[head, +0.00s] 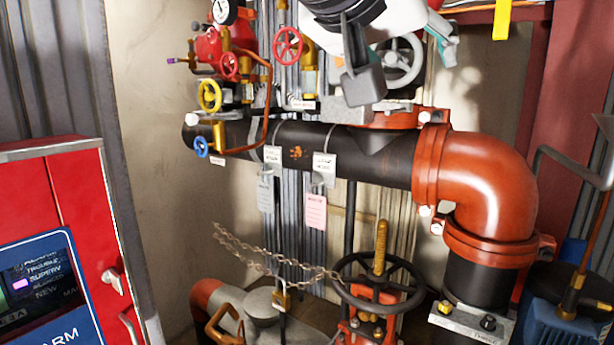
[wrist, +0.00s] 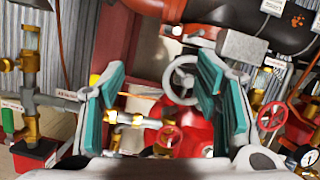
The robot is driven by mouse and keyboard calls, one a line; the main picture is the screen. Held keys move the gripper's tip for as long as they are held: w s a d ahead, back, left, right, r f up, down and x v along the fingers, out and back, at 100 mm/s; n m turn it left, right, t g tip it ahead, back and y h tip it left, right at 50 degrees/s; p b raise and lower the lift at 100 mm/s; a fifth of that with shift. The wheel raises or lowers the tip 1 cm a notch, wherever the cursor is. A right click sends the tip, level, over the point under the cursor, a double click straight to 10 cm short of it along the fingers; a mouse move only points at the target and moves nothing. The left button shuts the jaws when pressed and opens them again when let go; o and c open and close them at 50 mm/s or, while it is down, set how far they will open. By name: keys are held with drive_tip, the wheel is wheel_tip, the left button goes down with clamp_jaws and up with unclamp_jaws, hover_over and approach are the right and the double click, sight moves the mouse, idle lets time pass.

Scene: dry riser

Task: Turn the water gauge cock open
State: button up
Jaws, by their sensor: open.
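My gripper shows in the wrist view (wrist: 161,78) with its two teal-padded fingers wide apart and nothing between them. In the head view its teal finger (head: 444,42) shows at the top, partly hidden behind my arm. Beyond the fingers in the wrist view are a grey handwheel (wrist: 183,80), brass fittings (wrist: 125,120) and a small red wheel valve (wrist: 168,138), all apart from the fingers. A white-faced gauge (head: 224,11) sits at the top left of the head view; a gauge (wrist: 308,160) also shows at the wrist view's lower right. I cannot tell which fitting is the water gauge cock.
A black pipe (head: 370,160) crosses to a red elbow (head: 490,180). Below are a chain (head: 255,257) and a black handwheel (head: 380,302). A red alarm cabinet (head: 60,190) stands left.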

drive_tip(key=s+d+f+n+g+y, duration=0.1)
drive_tip(key=s+d+f+n+g, duration=0.1)
drive_tip(key=f, duration=0.6)
drive_tip(key=s+d+f+n+g+y, duration=0.1)
drive_tip(key=d+f, duration=0.3)
drive_tip(key=f, duration=0.4)
drive_tip(key=shift+s+d+n+g+y, duration=0.3)
drive_tip(key=shift+s+n+g+y, duration=0.1)
drive_tip(key=shift+s+g+y, duration=0.4)
drive_tip(key=shift+s, duration=0.1)
